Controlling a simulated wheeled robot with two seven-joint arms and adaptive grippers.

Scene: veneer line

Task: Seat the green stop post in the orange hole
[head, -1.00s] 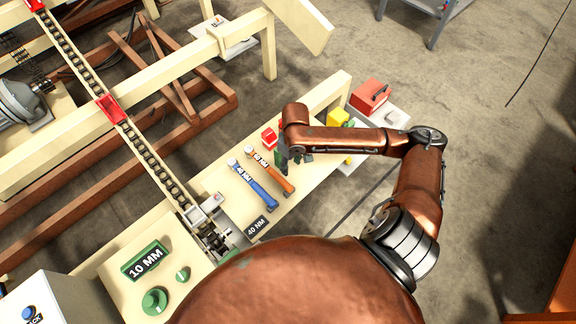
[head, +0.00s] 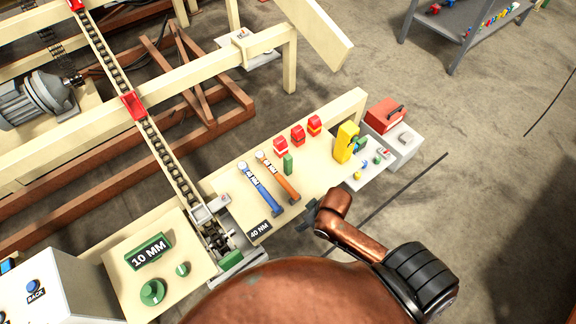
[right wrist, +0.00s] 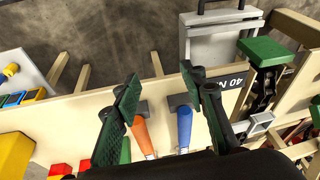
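The green stop post (head: 288,164) stands upright on the pale bench, beside the orange-handled tool. My right gripper (head: 309,215) is over the bench's front edge, apart from the post. In the right wrist view its two green-padded fingers (right wrist: 162,85) are spread with nothing between them. A green piece (right wrist: 125,151), which looks like the post, shows partly behind the left finger there. I cannot make out an orange hole in either view. My left gripper is not in view.
A blue-handled tool (head: 262,192) and an orange-handled tool (head: 279,178) lie on the bench (head: 325,180). Red blocks (head: 298,136) and a yellow block (head: 346,142) stand further back. A chain conveyor (head: 160,150) and a "10 MM" panel (head: 148,251) are at left.

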